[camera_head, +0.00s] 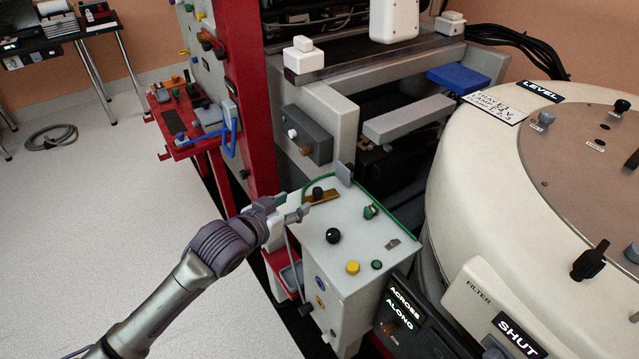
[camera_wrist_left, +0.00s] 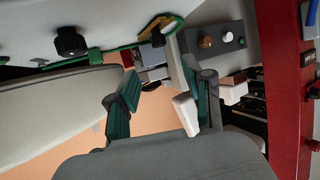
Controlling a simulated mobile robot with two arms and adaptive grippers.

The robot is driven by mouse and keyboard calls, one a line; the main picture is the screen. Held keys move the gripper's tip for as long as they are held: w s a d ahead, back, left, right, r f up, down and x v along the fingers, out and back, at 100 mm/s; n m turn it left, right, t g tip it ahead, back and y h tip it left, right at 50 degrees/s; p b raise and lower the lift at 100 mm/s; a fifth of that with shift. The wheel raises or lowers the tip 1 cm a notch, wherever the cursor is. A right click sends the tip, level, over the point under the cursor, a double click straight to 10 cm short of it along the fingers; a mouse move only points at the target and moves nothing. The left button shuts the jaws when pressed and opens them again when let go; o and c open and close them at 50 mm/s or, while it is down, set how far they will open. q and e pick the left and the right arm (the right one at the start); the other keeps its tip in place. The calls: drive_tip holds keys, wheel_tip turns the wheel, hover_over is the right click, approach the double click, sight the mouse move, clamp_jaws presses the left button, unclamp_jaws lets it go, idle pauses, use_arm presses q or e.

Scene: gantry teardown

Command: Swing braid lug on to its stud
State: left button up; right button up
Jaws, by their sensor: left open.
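My left gripper (camera_head: 293,206) is open beside the near left edge of the pale box top (camera_head: 318,238). A brass strip (camera_head: 326,198) lies on that top, with a black knob or stud (camera_head: 318,192) near it. A green cable (camera_head: 366,193) curves along the back edge; I cannot make out its lug clearly. In the left wrist view, my gripper's green-padded fingers (camera_wrist_left: 160,78) stand apart. A small grey block (camera_wrist_left: 152,55), the green cable (camera_wrist_left: 98,56) and a yellowish strip (camera_wrist_left: 164,26) show beyond them. Whether the fingers touch any of these is unclear. My right gripper is not in view.
A black knob (camera_head: 333,235), a yellow button (camera_head: 352,267) and a green-collared knob (camera_head: 370,211) rise from the box top. An upright grey plate (camera_head: 344,172) stands at its back edge. A red post (camera_head: 250,110) and a large round cream housing (camera_head: 480,200) flank it.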

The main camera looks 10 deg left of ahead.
sight(317, 190)
use_arm(q)
drive_tip(key=x, duration=1.2)
drive_tip(key=shift+w+d+f+b, duration=0.1)
drive_tip(key=shift+w+b, duration=0.1)
drive_tip(key=shift+b, duration=0.15)
clamp_jaws()
